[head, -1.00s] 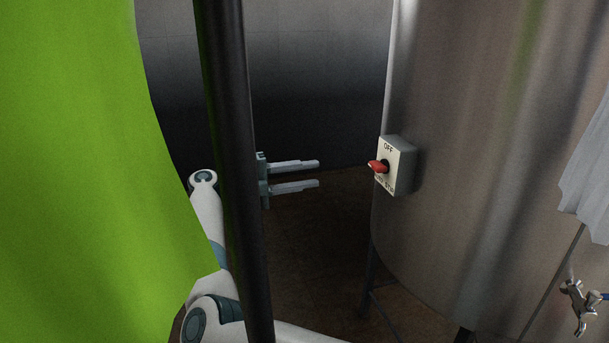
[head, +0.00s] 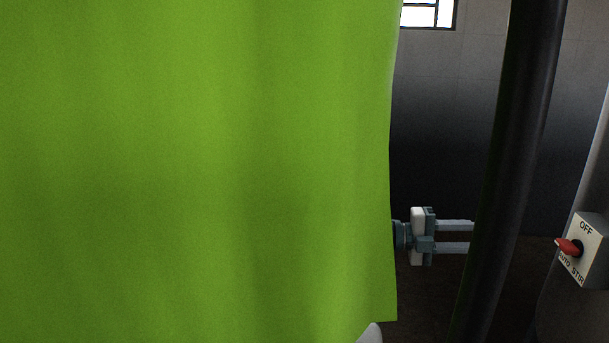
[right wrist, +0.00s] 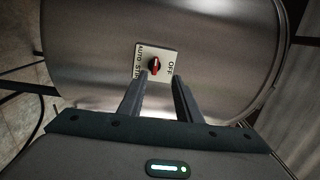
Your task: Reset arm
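My right gripper (head: 455,237) shows in the head view, low and right of centre, past the edge of a green sheet. It points right, its two fingers parallel and apart with nothing between them; the tips are hidden behind a dark pole. The switch box (head: 588,248), marked OFF and AUTO STIR, with a red knob (head: 568,246), is at the right edge, apart from the gripper. In the right wrist view, the open fingers (right wrist: 158,85) point toward the box (right wrist: 168,53) on the steel tank. My left gripper is not in view.
The green sheet (head: 200,170) fills the left and middle of the head view and hides most of my arm. The steel tank (right wrist: 85,60) fills much of the wrist view.

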